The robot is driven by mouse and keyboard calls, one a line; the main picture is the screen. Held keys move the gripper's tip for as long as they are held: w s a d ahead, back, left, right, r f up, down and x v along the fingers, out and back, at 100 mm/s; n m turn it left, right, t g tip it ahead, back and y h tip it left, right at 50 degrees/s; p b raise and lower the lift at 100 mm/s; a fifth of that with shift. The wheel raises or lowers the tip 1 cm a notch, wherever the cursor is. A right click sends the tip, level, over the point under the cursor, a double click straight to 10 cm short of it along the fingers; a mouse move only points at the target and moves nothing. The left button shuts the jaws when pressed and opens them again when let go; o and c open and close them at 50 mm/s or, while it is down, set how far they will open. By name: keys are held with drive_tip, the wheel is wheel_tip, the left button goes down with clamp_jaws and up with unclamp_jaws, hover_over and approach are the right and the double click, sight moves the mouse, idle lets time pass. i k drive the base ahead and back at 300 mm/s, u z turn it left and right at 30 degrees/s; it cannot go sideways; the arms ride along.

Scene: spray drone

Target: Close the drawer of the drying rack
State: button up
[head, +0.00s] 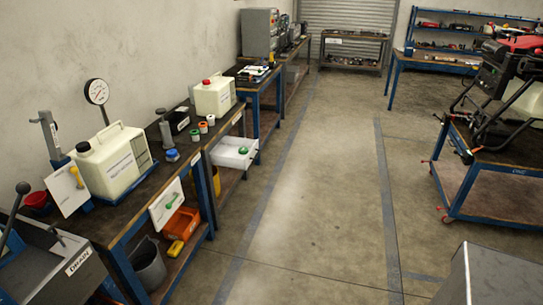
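A white drawer (232,152) with a green knob (242,150) sticks out from the front of the second bench along the left wall. It stands open toward the aisle, and its inside is too small to make out. A white panel (165,205) with another green knob is on the front of the nearer bench. No label here tells me which of these belongs to the drying rack. My gripper is not in view.
The nearer bench (125,215) carries a cream canister (112,165) and a gauge (97,92). An orange bin (181,223) sits below. A grey box (490,275) stands bottom right, and a blue-framed cart (480,190) stands right. The middle aisle floor (310,190) is clear.

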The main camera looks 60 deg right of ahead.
sight(226, 154)
drive_tip(key=u, duration=0.05)
drive_tip(key=k, duration=1.1)
drive_tip(key=z, duration=1.3)
drive_tip(key=i, duration=0.95)
drive_tip(key=z, duration=0.2)
